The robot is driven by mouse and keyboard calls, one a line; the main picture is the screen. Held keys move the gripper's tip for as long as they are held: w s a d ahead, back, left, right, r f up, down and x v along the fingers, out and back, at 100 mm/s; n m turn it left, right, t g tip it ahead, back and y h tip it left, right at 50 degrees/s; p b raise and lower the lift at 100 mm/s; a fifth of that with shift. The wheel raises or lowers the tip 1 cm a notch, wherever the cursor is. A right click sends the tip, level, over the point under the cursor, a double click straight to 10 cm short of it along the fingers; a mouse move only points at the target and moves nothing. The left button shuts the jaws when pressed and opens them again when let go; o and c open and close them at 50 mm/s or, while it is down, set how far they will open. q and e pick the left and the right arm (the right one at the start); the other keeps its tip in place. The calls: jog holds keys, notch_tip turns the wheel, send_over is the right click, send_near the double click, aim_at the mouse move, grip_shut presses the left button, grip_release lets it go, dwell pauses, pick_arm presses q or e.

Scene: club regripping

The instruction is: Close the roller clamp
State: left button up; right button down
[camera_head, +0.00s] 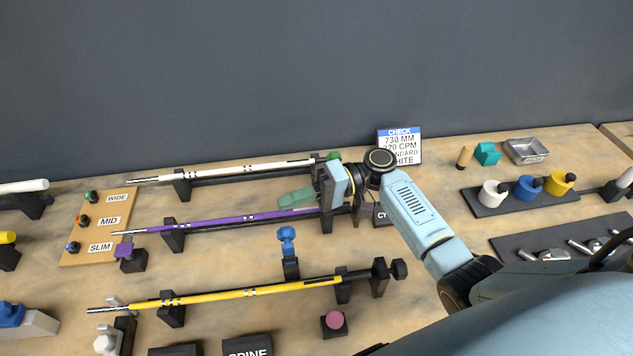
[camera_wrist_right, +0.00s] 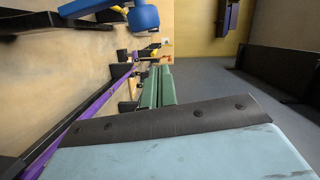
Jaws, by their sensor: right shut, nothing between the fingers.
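My right gripper (camera_head: 296,198) has green fingers that point left, above and near the right half of the purple shaft (camera_head: 235,219). Its fingers are shut and empty; they also show in the wrist view (camera_wrist_right: 157,87). I cannot tell for certain which part is the roller clamp. A blue piece (camera_head: 287,241) stands on a black post in front of the gripper; a blue piece (camera_wrist_right: 143,18) shows at the top of the wrist view. A purple block (camera_head: 124,250) sits on a black stand by the purple shaft's left end. My left gripper is not in view.
A white shaft (camera_head: 235,169) lies behind, and a yellow shaft (camera_head: 235,294) lies in front, both on black supports. A pink disc (camera_head: 334,321) sits on a block at the front. A check sign (camera_head: 400,143) and a metal tray (camera_head: 526,150) stand at the back right.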

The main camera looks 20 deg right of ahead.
aim_at(288, 248)
jog(key=s, duration=0.2)
jog(key=s+p, duration=0.1)
jog(key=shift+s+a+f, duration=0.2)
jog(key=shift+a+f, duration=0.1)
jog(key=shift+f, duration=0.05)
